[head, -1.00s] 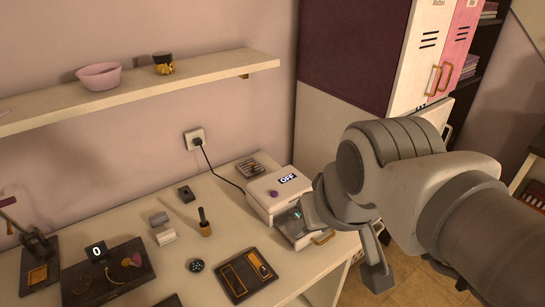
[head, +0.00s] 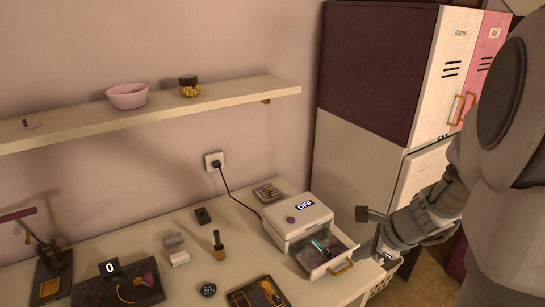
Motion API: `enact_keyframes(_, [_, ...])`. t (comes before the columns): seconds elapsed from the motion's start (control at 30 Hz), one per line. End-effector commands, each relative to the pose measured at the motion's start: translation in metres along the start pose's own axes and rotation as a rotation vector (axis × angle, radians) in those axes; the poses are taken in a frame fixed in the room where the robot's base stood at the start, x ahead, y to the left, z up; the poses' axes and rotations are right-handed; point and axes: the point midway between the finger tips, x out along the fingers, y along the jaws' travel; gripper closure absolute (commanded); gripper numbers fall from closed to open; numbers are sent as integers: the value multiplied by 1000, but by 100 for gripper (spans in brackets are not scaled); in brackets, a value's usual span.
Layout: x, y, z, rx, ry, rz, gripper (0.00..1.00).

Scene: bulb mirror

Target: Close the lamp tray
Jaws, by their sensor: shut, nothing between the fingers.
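The lamp unit (head: 303,216) is a white box on the table with a small "OFF" display and a purple knob. Its lamp tray (head: 341,265) is pulled out at the front and has an orange handle (head: 341,269). A small glowing teal tube (head: 319,246) lies in the tray. My gripper (head: 368,247) is shut and empty, just to the right of the open tray. Whether it touches the tray I cannot tell; its fingertips are small and partly unclear in this view.
A power cord runs from the lamp unit to a wall socket (head: 215,160). Left of it on the table are a black tray (head: 258,297), a brush in a pot (head: 219,247) and small blocks. A tall cabinet (head: 370,70) stands behind. A shelf (head: 150,115) holds a pink bowl (head: 127,96).

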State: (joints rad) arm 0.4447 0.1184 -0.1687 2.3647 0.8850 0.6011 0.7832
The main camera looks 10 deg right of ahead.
Motion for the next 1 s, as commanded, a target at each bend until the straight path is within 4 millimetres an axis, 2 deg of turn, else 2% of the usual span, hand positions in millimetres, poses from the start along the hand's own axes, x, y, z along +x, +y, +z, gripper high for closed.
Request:
enact_keyframes(0.03, [12, -1, -21, 129, 11, 1, 100])
enact_keyframes(0.1, [24, -3, -43, 290, 22, -7, 100])
enact_keyframes(0.2, [37, -3, -69, 467, 38, -18, 100])
enact_keyframes(0.3, [44, -2, -86, 580, 49, -28, 100])
enact_keyframes(0.57, [64, -1, -97, 644, 56, -33, 100])
enact_keyframes(1.0, [154, -1, -103, 639, 56, -31, 100])
